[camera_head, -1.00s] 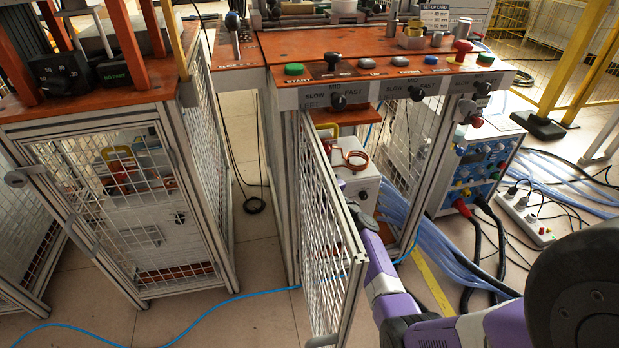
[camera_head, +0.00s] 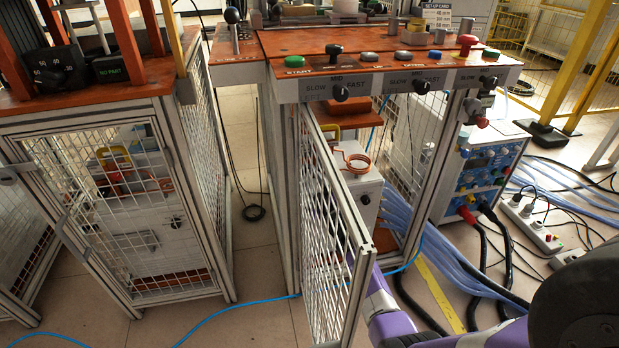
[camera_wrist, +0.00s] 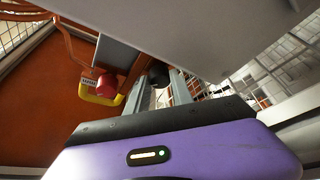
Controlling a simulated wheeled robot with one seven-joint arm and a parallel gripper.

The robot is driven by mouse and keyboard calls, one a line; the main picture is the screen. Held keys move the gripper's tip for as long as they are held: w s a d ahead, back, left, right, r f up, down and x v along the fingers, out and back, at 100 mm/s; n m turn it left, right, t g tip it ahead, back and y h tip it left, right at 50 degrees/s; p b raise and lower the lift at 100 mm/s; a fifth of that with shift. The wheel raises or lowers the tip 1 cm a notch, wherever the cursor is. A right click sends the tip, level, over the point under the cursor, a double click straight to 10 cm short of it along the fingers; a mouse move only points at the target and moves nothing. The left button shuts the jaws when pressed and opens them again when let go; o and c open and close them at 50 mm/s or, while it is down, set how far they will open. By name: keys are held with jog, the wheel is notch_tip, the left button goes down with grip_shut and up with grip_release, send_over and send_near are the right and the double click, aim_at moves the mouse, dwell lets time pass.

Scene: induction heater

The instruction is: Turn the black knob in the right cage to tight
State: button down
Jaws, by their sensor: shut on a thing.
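In the wrist view, a black knob (camera_wrist: 159,76) shows between the far ends of my gripper's (camera_wrist: 162,90) two grey fingers. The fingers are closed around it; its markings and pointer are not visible. In the head view, my gripper is hidden behind the open mesh door (camera_head: 335,235) of the right cage. Only my purple and white forearm shows beyond the door's lower edge. A white heater box (camera_head: 352,188) with a copper coil (camera_head: 357,163) stands inside that cage. A small dark knob (camera_head: 364,199) shows on the box's face.
A red button (camera_wrist: 107,86) with a yellow surround sits left of my fingers in the wrist view. Large grey surfaces lie close above them. The left cage (camera_head: 135,210) stands apart across a floor gap. Blue hoses (camera_head: 450,265) and black cables run on the floor at right.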

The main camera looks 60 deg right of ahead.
jog(key=c, duration=1.1)
grip_release()
jog(key=shift+s+a, duration=0.1)
jog(key=p+v, duration=0.2)
jog(key=v, duration=0.5)
jog(key=shift+s+a+f, duration=0.1)
jog(key=shift+s+a, duration=0.05)
jog(key=shift+s, duration=0.15)
